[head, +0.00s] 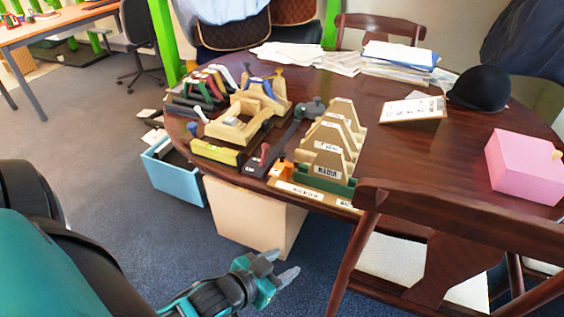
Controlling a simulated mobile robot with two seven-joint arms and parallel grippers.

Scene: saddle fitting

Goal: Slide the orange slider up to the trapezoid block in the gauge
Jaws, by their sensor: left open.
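A small orange piece (281,170), which looks like the slider, sits near the table's front edge, at the near end of a dark rail (290,134) with a grey knob. A tan wooden fixture (240,122) stands left of the rail; I cannot tell whether this is the gauge. Labelled tan trapezoid blocks (328,148) stand in a row on a green base right of the orange piece. My left gripper (279,266) is open and empty, low in front of the table and well apart from the orange piece. My right gripper is out of view.
A dark chair (460,225) stands close at the right front. Papers (310,57), a black helmet (480,88) and a pink box (524,166) lie on the table (400,150).

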